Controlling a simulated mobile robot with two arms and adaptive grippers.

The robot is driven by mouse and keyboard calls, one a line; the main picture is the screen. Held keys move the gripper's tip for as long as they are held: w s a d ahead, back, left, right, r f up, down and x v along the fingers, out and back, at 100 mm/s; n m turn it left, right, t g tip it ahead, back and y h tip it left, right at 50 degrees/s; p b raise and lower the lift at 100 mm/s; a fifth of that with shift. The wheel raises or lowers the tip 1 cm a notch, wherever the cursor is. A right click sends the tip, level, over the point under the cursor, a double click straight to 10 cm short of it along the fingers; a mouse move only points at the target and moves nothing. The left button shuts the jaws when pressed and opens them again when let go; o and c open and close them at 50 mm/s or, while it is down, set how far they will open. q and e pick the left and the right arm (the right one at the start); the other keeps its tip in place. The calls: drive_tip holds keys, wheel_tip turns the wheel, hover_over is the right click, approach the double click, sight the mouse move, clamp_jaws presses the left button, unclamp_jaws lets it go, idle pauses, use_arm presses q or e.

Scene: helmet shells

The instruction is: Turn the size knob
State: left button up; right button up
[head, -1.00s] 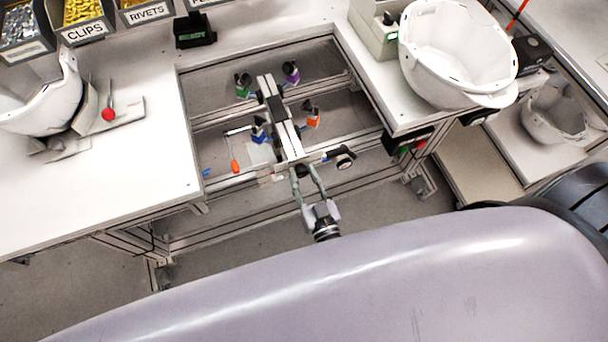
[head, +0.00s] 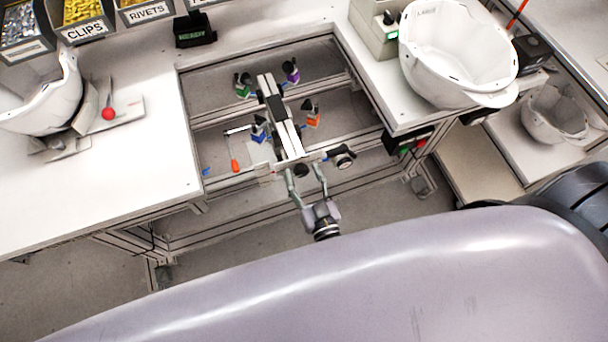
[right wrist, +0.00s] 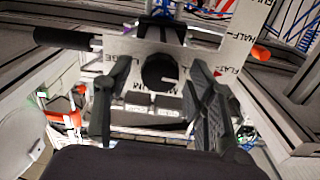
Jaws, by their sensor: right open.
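The size knob, a dark round knob (head: 302,171), sits at the near end of the fixture (head: 282,118) in the open bay of the bench. In the right wrist view the black knob (right wrist: 160,73) is on a white plate (right wrist: 205,64) with printed lettering, partly hidden or upside down. My right gripper (head: 305,172) is open, its fingers pointing at the fixture's near end. In the right wrist view its fingers (right wrist: 160,85) stand on either side of the knob, with gaps visible; I cannot tell the depth. My left gripper is not in view.
A black knob or wheel (head: 342,157) sticks out right of the plate. A small orange handle (head: 235,166) is to its left. White helmet shells stand on the left bench (head: 45,105) and right bench (head: 455,55). Bench frame rails (head: 250,200) run close around the gripper.

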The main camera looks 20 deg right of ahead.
drive_tip(key=s, duration=1.2)
drive_tip(key=shift+d, duration=0.2)
drive_tip(key=s+d+f+n+g+y+b, duration=0.1)
drive_tip(key=s+f+g, duration=0.3)
drive_tip(key=f, duration=0.9)
drive_tip(key=s+d+f+n+g+y+b, duration=0.1)
drive_tip(key=s+f+g, duration=0.3)
drive_tip(key=f, duration=0.9)
use_arm(q)
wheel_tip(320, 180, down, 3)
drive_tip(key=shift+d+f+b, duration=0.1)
drive_tip(key=shift+b, duration=0.5)
use_arm(e)
drive_tip(key=s+d+f+g+h, duration=0.2)
drive_tip(key=s+d+f+g, duration=0.6)
drive_tip(key=s+f, duration=0.3)
drive_tip(key=shift+d+n+g, duration=0.3)
drive_tip(key=shift+d+g, duration=0.1)
drive_tip(key=shift+d, duration=0.25)
drive_tip(key=shift+s+d+f+h, duration=0.1)
drive_tip(key=shift+s+d+h, duration=0.05)
drive_tip(key=shift+s+h, duration=0.2)
